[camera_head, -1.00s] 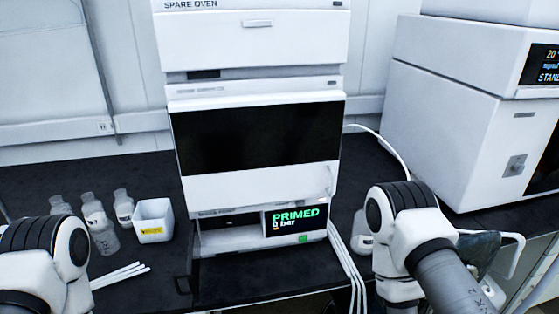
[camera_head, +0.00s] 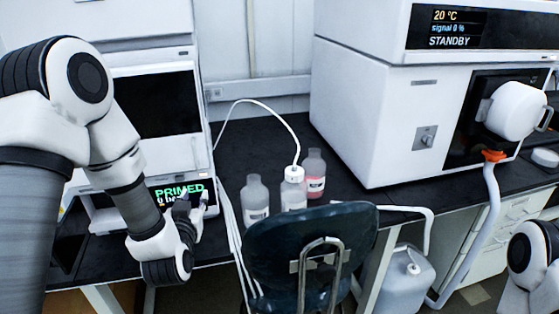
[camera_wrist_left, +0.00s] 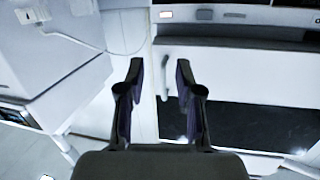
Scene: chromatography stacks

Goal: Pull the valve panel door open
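The instrument stack (camera_head: 155,60) stands at the left in the head view, mostly behind my left arm. Its middle unit has a dark window (camera_head: 155,105), and I take this front to be the valve panel door. In the left wrist view, which looks upside down, its white front strip (camera_wrist_left: 225,70) and dark window (camera_wrist_left: 250,122) show, with a short upright white handle (camera_wrist_left: 165,78) near the edge. My left gripper (camera_head: 190,206) is at the stack's lower right side. In the left wrist view its fingers (camera_wrist_left: 160,82) are open, with the handle appearing between them; contact cannot be told.
A display (camera_head: 180,193) reads PRIMED low on the stack. Several bottles (camera_head: 292,190) and white tubing stand right of it. A chair back (camera_head: 310,255) is in front of the bench. A large white instrument (camera_head: 380,115) stands at the right, with a hose (camera_head: 490,210) below.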

